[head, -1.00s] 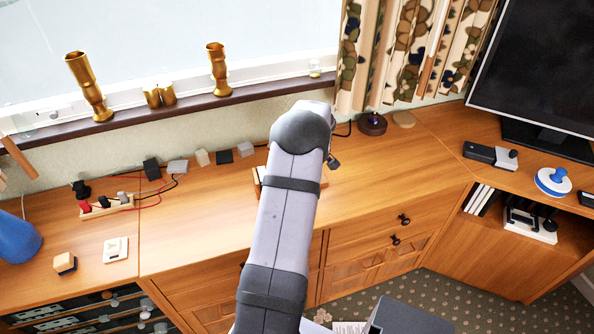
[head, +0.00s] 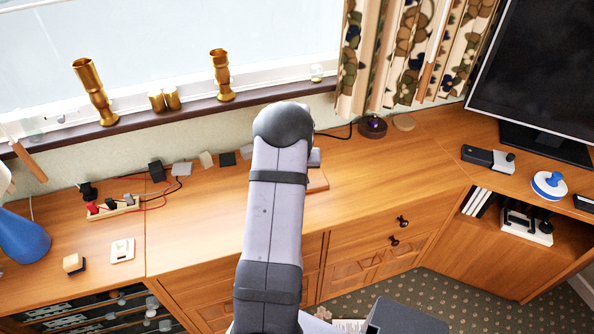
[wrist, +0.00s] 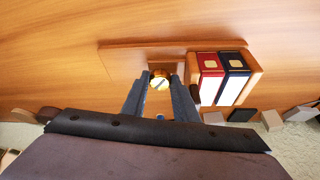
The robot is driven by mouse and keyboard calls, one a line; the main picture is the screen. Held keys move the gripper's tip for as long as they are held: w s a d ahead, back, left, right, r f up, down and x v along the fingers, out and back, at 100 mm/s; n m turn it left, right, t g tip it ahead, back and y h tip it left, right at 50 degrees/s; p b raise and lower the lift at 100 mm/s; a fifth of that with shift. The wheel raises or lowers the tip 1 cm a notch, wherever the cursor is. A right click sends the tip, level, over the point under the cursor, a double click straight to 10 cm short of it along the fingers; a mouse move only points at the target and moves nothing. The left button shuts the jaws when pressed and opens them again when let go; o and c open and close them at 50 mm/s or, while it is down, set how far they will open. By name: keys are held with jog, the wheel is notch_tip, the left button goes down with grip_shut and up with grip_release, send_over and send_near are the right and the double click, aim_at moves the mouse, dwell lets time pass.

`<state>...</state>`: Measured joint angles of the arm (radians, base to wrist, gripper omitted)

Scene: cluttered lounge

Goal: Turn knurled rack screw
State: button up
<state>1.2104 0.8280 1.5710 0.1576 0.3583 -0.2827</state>
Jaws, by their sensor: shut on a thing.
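In the wrist view my gripper (wrist: 160,88) has its two fingers on either side of a small brass-coloured knurled screw (wrist: 159,84) and is shut on it. The screw sits at the edge of a wooden rack (wrist: 125,62), which lies flat against the cabinet top. The rack's box part holds a red book (wrist: 208,80) and a dark blue book (wrist: 234,80), right of my fingers. In the head view my arm hides the gripper and screw; only a corner of the rack (head: 317,181) shows right of the arm.
Several small grey, black and cream blocks (head: 227,159) stand along the wall left of my arm. A terminal strip with wires (head: 110,208) lies further left. A dark round puck (head: 372,127) stands right of the rack. The wooden top right of my arm is largely clear.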

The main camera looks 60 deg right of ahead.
jog(key=shift+r, duration=0.1)
dwell(0.4)
jog(key=o, duration=0.8)
jog(key=shift+f+n+b, duration=0.2)
jog(key=shift+n+b, duration=0.1)
jog(key=shift+b, duration=0.4)
